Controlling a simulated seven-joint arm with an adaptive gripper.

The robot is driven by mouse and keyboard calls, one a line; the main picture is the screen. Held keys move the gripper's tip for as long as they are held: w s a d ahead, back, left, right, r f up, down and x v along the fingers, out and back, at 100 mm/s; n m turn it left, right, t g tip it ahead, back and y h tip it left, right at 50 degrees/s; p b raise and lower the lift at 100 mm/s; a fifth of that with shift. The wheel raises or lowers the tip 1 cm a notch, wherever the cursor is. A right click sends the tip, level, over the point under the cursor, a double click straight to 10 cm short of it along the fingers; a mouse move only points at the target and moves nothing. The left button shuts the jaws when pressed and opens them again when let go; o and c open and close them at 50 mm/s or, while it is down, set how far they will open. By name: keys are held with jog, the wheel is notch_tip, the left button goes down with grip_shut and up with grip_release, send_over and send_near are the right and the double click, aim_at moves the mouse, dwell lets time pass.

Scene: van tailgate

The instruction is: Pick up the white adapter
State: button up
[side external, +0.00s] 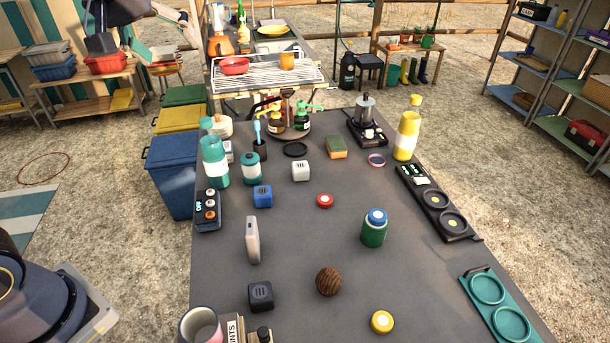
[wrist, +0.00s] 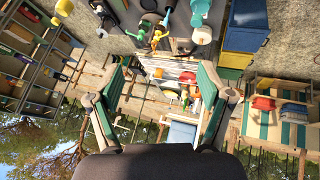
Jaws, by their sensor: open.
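The white adapter (side external: 300,170), a small white cube with dark slots on its face, stands on the grey table in the side external view, behind and right of a similar blue cube (side external: 262,196). A black cube (side external: 261,295) of the same kind stands near the front. My gripper (wrist: 160,95) is open and empty in the wrist view, its two green-padded fingers wide apart. It is up in the air, away from the adapter. I cannot make out the adapter in the wrist view.
The grey table (side external: 290,232) holds a pale upright slab (side external: 252,240), a teal-and-white bottle (side external: 214,160), a green jar (side external: 374,228), a brown ball (side external: 328,281) and a sponge (side external: 336,147) near the adapter. A black ring (side external: 295,149) lies just behind it. Bare tabletop lies in front of it.

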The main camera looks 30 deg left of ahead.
jog(key=w+d+f+n, duration=0.2)
jog(key=w, duration=0.8)
jog(key=m+g+y, duration=0.1)
jog(key=g+y, duration=0.1)
jog(key=g, duration=0.2)
send_over(301, 167)
jog(key=s+d, duration=0.1)
notch_tip(301, 167, down, 34)
jog(key=shift+s+d+f, duration=0.1)
jog(key=shift+s, duration=0.05)
jog(key=shift+t, duration=0.3)
jog(key=x, duration=0.6)
jog(key=shift+s, duration=0.2)
jog(key=c, duration=1.3)
